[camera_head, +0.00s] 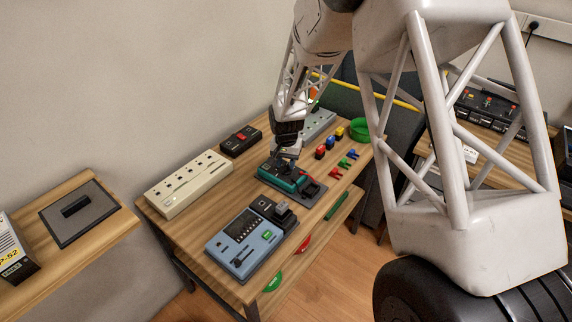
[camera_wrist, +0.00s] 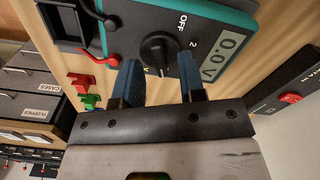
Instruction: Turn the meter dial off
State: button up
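The meter is a teal-edged, dark-faced device (camera_head: 284,178) lying on the wooden bench in the head view, below my gripper (camera_head: 287,158). In the wrist view the meter (camera_wrist: 213,28) fills the top, with a lit display (camera_wrist: 231,54) reading 0.0 V. Its round black dial (camera_wrist: 158,50) has a pale mark pointing toward the "V" side, away from the "OFF" label (camera_wrist: 182,22). My gripper (camera_wrist: 160,72) is open, its two blue-padded fingers apart, with the dial between and just beyond the tips. I cannot tell whether a finger touches the dial.
A blue-grey device (camera_head: 244,243) stands in front of the meter. A cream box (camera_head: 188,184) and a black box with a red switch (camera_head: 240,140) stand to the left. Small coloured clips (camera_head: 345,163) and a green bowl (camera_head: 360,129) lie to the right.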

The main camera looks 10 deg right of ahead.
jog(key=shift+f, duration=0.55)
jog(key=shift+c, duration=0.3)
grip_shut()
